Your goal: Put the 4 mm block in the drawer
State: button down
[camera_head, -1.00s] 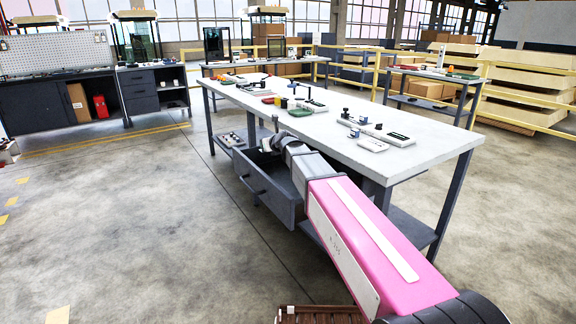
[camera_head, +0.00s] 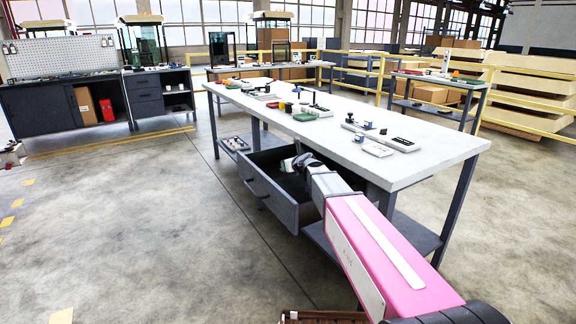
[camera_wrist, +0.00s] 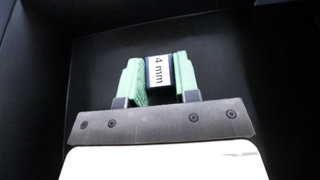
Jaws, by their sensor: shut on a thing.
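The 4 mm block (camera_wrist: 159,72) shows in the wrist view, dark with a white label that reads "4 mm". My gripper (camera_wrist: 160,78) has its two green fingers on either side of the block and is shut on it. Behind the block the wrist view shows the dark inside of the drawer. In the head view the drawer (camera_head: 268,199) stands pulled out under the table (camera_head: 430,151). My gripper (camera_head: 300,164) is at the drawer opening there, partly hidden by my own arm. The block cannot be made out in the head view.
A lower shelf (camera_head: 410,232) lies under the table. The floor left of the drawer is clear.

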jog(key=shift+f, duration=0.55)
jog(key=c, duration=0.8)
grip_release()
jog(key=shift+c, duration=0.2)
jog(key=shift+r, duration=0.45)
jog(key=shift+s+d+r, duration=0.1)
jog(key=shift+s+r, duration=0.1)
jog(key=shift+r, duration=0.1)
jog(key=v, duration=1.1)
jog(key=shift+s, duration=0.25)
jog(key=shift+d, duration=0.15)
